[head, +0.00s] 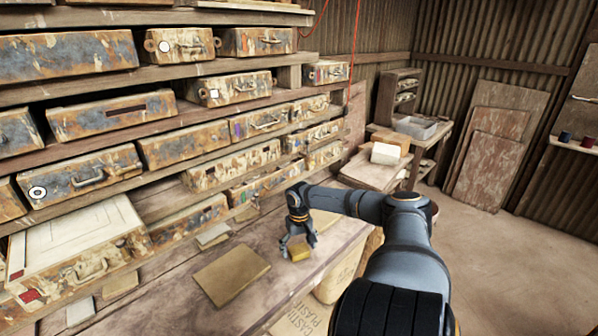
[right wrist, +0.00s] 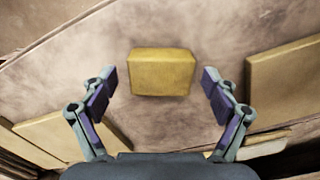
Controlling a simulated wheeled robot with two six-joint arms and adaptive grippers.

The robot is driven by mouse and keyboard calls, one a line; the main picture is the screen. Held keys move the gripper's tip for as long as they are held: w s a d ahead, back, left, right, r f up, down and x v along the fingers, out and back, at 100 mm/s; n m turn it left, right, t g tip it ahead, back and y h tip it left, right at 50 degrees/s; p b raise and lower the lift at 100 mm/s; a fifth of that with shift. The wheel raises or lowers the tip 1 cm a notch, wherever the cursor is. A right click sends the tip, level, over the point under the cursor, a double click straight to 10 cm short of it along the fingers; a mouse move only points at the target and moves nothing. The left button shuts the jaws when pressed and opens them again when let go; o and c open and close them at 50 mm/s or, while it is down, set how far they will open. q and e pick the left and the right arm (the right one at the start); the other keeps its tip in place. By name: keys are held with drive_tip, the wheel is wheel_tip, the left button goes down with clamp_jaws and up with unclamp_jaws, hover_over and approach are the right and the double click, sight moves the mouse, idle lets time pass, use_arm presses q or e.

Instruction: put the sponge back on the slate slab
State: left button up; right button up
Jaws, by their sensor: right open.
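The sponge (head: 300,254) is a small yellow block lying on the wooden bench near its front edge. In the right wrist view the sponge (right wrist: 162,72) is centred between and slightly beyond the fingertips. My right gripper (head: 298,247) points down just over it. In the wrist view my right gripper (right wrist: 160,80) is open, with a gap on both sides of the sponge. I cannot pick out a slate slab for sure; a flat tan slab (head: 231,274) lies on the bench left of the sponge. My left gripper is not in view.
Shelves of rusty drawers (head: 110,112) rise behind the bench. A large pale tray (head: 75,245) sticks out at the left. Plaster sacks (head: 345,270) stand beside the bench's right end. The bench (head: 190,312) is bare in front of the tan slab.

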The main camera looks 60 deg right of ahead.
sight(299, 250)
wheel_tip(299, 250, up, 11)
drive_tip(key=p, duration=0.8)
drive_tip(key=shift+r+p, duration=0.15)
drive_tip(key=shift+p, duration=0.15)
